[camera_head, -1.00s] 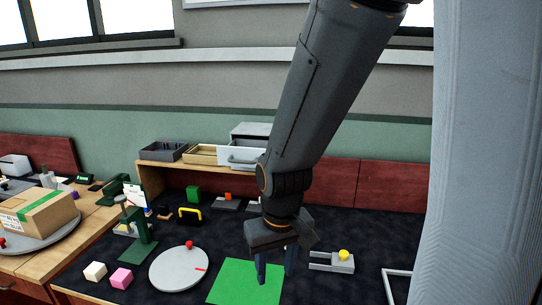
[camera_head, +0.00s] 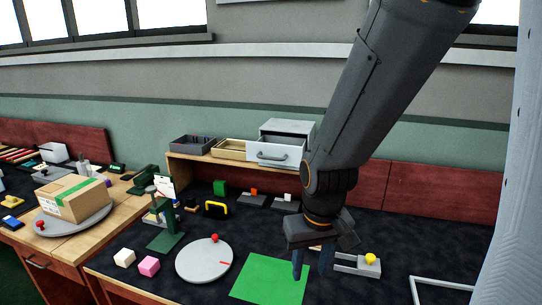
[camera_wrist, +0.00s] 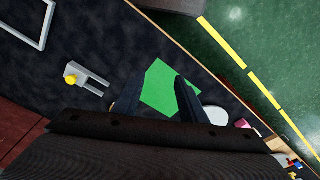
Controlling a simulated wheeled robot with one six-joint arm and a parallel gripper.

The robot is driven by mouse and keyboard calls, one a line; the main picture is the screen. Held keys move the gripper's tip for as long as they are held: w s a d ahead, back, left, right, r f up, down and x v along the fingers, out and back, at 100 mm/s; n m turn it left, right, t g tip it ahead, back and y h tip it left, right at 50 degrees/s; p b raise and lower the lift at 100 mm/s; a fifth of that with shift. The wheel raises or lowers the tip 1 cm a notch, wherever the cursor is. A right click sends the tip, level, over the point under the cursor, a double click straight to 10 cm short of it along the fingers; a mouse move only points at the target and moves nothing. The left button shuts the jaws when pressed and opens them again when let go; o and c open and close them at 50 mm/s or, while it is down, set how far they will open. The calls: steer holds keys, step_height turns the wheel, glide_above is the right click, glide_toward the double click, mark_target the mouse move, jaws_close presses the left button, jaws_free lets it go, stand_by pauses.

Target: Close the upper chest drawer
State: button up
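The small grey chest (camera_head: 288,127) stands on the wooden shelf at the back of the bench. Its upper drawer (camera_head: 275,153), white-fronted with a grey handle, is pulled out toward the front. The lower part of the chest is hidden or cannot be told apart. My gripper (camera_head: 299,272) hangs pointing down over the right part of the green mat (camera_head: 268,281), well in front of and below the drawer. Its two fingers are apart with nothing between them. The wrist view shows the same open fingers (camera_wrist: 154,98) above the green mat (camera_wrist: 160,88); the chest is not in that view.
An open wooden tray (camera_head: 230,150) and a dark bin (camera_head: 193,145) stand left of the chest. A round grey disc (camera_head: 203,262), pink cube (camera_head: 148,266) and white cube (camera_head: 124,258) lie left of the mat. A grey block with a yellow knob (camera_head: 370,259) is right of my gripper.

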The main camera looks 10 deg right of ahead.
mark_target(278, 148)
steer(key=shift+w+n, duration=0.2)
steer(key=shift+n, duration=0.1)
steer(key=c, duration=0.4)
steer(key=w+n, duration=0.2)
steer(key=n, duration=0.1)
steer(key=w+a+r+n+h+b, duration=0.1)
steer(key=w+n, duration=0.1)
steer(key=n, duration=0.1)
steer(key=w+r+n+b, duration=0.1)
steer(key=w+n, duration=0.1)
steer(key=n, duration=0.1)
steer(key=shift+a+r+t+h, duration=0.2)
steer(key=shift+a+t+h, duration=0.1)
steer(key=shift+t, duration=0.1)
jaws_close()
steer(key=w+a+r+n+t+h+b, duration=0.2)
steer(key=w+a+r+n+t, duration=0.15)
steer(key=w+r+n, duration=0.55)
steer(key=w+a+r+n+t+h+b, duration=0.2)
steer(key=w+a+r+n+t, duration=0.15)
steer(key=w+r+n, duration=0.55)
steer(key=w+d+f+n+p, duration=0.2)
steer(key=w+d+f, duration=0.3)
steer(key=w+f, duration=0.2)
steer(key=shift+w+d+f+g, duration=0.3)
steer(key=shift+w+d+f, duration=0.1)
steer(key=shift+f, duration=0.35)
